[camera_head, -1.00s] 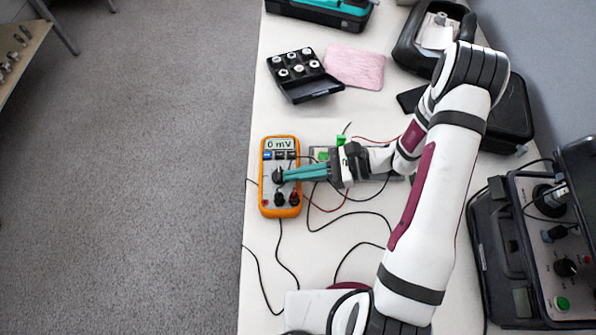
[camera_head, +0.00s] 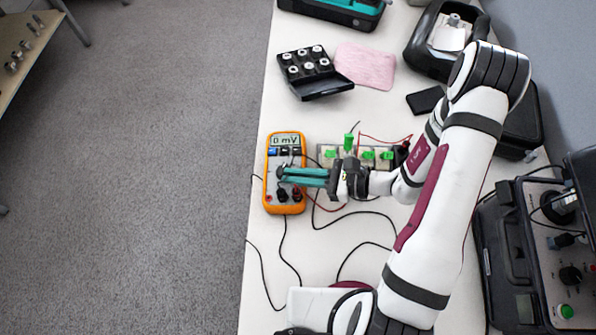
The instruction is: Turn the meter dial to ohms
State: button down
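The orange meter (camera_head: 271,204) lies on the white table, its display (camera_head: 285,140) reading 0 mV. Its dial (camera_head: 282,171) is at the middle of its face, partly hidden by my fingertips. My gripper (camera_head: 286,175) reaches in from the right with its teal fingers pointing left, their tips at the dial. The two fingers look close together. I cannot tell whether they grip the knob, nor where the dial points. Black and red leads plug into the lower part of the meter.
A terminal board with green blocks (camera_head: 368,155) lies right of the meter, partly behind my wrist. Loose black leads (camera_head: 288,258) cross the table below. A black case of round parts (camera_head: 308,68) and a pink cloth (camera_head: 365,67) lie above. An instrument case (camera_head: 510,270) stands at right.

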jog(key=shift+s+a+f, duration=0.2)
jog(key=shift+s+a, duration=0.2)
jog(key=shift+s, duration=0.15)
dwell(1.3)
